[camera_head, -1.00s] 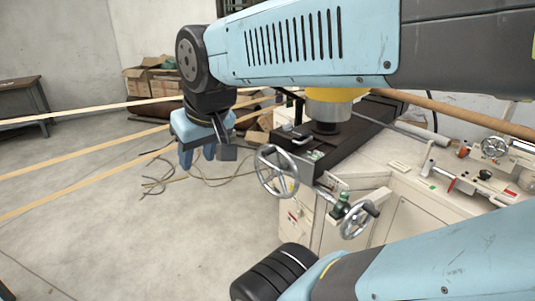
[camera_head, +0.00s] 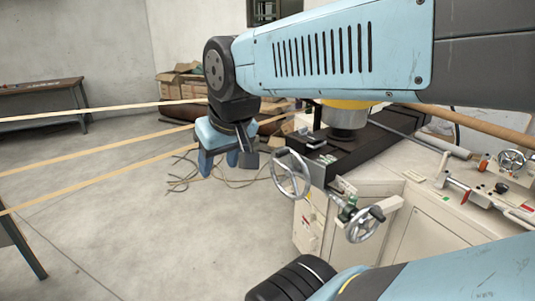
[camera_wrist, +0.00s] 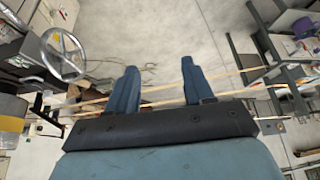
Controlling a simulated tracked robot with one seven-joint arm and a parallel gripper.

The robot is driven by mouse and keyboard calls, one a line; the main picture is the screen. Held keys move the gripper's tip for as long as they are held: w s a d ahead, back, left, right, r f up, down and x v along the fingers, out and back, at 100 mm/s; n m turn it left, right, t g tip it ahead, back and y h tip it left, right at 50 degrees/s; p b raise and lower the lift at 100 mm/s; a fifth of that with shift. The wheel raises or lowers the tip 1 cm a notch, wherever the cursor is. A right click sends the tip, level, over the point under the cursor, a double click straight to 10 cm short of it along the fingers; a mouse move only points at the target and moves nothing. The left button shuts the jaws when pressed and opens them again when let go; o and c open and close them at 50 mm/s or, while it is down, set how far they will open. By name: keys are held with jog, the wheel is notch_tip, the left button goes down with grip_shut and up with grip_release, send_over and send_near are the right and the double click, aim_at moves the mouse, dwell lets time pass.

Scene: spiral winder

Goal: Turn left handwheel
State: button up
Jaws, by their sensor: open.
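Two silver spoked handwheels are on the front of the winder. The left handwheel (camera_head: 291,174) is the higher one and stands upright, with a dark handle on its rim; the other handwheel (camera_head: 364,224) is lower and to the right, beside a small green part. My gripper (camera_head: 220,165) is open and empty, fingers down, to the left of the left handwheel and apart from it. A silver handwheel (camera_wrist: 65,54) shows there at upper left, clear of the fingers.
Several pale strips (camera_head: 95,160) run across the left, passing close to my gripper. The white machine cabinet (camera_head: 400,225) is under the wheels. Loose cables (camera_head: 185,183) lie on the floor.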

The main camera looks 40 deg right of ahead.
jog(key=w+d+f+n+g+h, duration=0.2)
jog(key=w+d+f+g+h, duration=0.4)
jog(key=d, duration=0.4)
jog(key=n+h, duration=1.2)
jog(key=n, duration=0.1)
send_near(277, 155)
jog(key=shift+t, duration=0.5)
jog(key=d, duration=1.2)
jog(key=shift+s+d, duration=0.1)
jog(key=shift+d, duration=0.2)
grip_shut()
